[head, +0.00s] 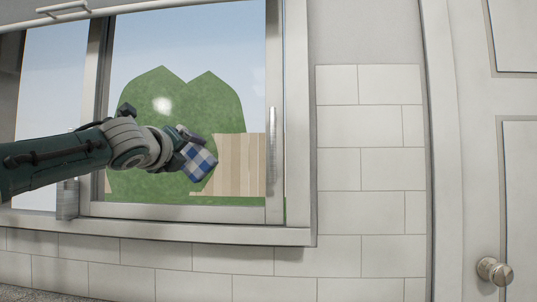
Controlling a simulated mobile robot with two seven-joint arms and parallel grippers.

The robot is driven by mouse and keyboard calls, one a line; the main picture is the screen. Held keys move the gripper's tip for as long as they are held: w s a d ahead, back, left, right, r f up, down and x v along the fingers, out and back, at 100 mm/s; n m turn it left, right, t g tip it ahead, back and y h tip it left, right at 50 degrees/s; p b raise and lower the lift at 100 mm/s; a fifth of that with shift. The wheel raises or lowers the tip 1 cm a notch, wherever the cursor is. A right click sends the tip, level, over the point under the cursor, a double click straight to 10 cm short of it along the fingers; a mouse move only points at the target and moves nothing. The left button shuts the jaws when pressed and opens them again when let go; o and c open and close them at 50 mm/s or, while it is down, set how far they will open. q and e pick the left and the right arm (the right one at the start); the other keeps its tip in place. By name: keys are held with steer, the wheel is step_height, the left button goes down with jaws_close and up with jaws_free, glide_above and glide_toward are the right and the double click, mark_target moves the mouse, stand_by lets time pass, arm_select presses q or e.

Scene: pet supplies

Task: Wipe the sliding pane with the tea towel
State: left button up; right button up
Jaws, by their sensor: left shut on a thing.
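The tea towel (202,164), in blue and white checks, is a small bunched piece in my left gripper (186,153). My left gripper is shut on it, with its arm coming in from the left. The gripper and towel are in front of the lower middle of the sliding pane (200,40). I cannot tell whether the towel touches the glass. A pale round smudge (162,104) shows on the pane, above and left of the towel. Green trees and a wooden fence show through the glass. My right gripper is not in view.
A vertical handle (272,150) stands on the right part of the pane's frame. White wall tiles (365,165) lie below and right of the window. A door with a round knob (494,270) is at the far right.

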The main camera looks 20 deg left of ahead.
mark_target(220, 153)
arm_select(q)
steer(key=shift+w+d+p, duration=0.1)
steer(key=shift+w+d, duration=0.2)
steer(key=shift+d, duration=0.75)
steer(key=shift+w+d+p, duration=0.1)
steer(key=shift+w+d, duration=0.25)
steer(key=shift+d, duration=0.7)
steer(key=shift+w+d+p, duration=0.1)
steer(key=shift+w+d, duration=0.2)
steer(key=shift+d, duration=0.75)
steer(key=shift+r+p, duration=0.15)
steer(key=shift+p, duration=0.2)
steer(key=shift+s+a+f+p, duration=0.1)
steer(key=shift+s+a+p, duration=0.15)
steer(key=shift+a, duration=0.4)
steer(key=shift+s+a+f+p, duration=0.1)
steer(key=shift+a+p, duration=0.3)
steer(key=shift+a, duration=0.3)
steer(key=shift+s+a+p, duration=0.2)
steer(key=shift+a+p, duration=0.1)
steer(key=shift+a, duration=0.35)
steer(key=shift+s+a+r+p, duration=0.1)
steer(key=shift+s+a+p, duration=0.15)
steer(key=shift+a, duration=0.35)
steer(key=shift+s+a+p, duration=0.1)
steer(key=shift+a+p, duration=0.2)
steer(key=shift+a, duration=0.25)
steer(key=shift+s+a, duration=0.25)
steer(key=shift+a, duration=0.5)
